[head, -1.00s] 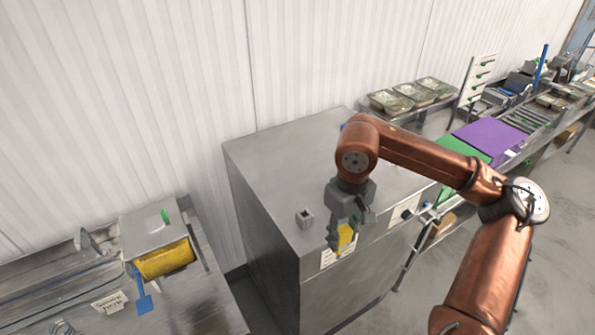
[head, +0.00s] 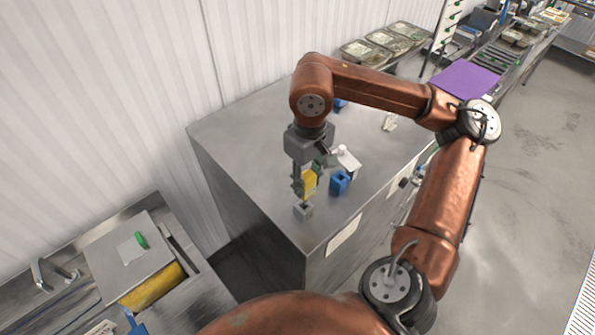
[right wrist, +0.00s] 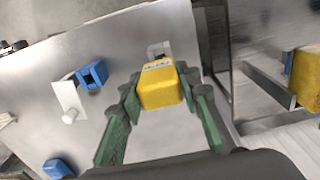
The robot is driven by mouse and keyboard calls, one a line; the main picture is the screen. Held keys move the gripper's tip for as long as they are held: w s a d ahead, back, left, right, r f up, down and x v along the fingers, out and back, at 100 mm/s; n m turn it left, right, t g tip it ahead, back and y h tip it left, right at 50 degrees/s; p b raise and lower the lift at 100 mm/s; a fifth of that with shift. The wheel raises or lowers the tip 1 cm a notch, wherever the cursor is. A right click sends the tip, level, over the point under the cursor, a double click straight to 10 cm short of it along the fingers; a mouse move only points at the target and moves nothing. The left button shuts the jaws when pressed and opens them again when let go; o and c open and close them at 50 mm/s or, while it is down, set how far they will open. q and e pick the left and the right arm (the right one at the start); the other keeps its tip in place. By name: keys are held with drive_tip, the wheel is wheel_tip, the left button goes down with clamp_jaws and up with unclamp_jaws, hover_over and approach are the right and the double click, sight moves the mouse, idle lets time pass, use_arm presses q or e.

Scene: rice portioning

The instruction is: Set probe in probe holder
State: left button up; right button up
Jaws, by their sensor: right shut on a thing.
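The yellow probe (head: 309,181) is held upright in my right gripper (head: 305,177), which is shut on it above the steel cabinet top. In the right wrist view, the probe (right wrist: 160,88) sits between the green-padded fingers. The small grey probe holder (head: 303,211) stands on the cabinet near its front corner, just below the probe. In the right wrist view, the holder (right wrist: 158,48) is partly hidden behind the probe. I cannot tell whether the probe's lower tip touches the holder. My left gripper is not in view.
A blue holder (head: 340,182) stands right of the probe holder, with a white-knobbed plate (head: 347,160) beside it. Another blue piece (head: 340,104) lies farther back. A machine with a yellow roller (head: 152,287) stands at lower left, across a gap. The cabinet's left top is clear.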

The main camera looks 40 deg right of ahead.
drive_tip(key=shift+s+f+b, duration=0.4)
drive_tip(key=shift+s+f, duration=0.1)
drive_tip(key=shift+f, duration=0.05)
drive_tip(key=shift+w+f+b, duration=0.5)
drive_tip(key=shift+w+f, duration=0.7)
drive_tip(key=shift+w, duration=0.05)
drive_tip(key=shift+s+f+b, duration=0.45)
drive_tip(key=shift+f+b, duration=0.35)
clamp_jaws()
drive_tip(key=shift+w+f, duration=0.15)
drive_tip(key=shift+w, duration=0.15)
drive_tip(key=shift+s, duration=0.3)
drive_tip(key=shift+w, duration=0.35)
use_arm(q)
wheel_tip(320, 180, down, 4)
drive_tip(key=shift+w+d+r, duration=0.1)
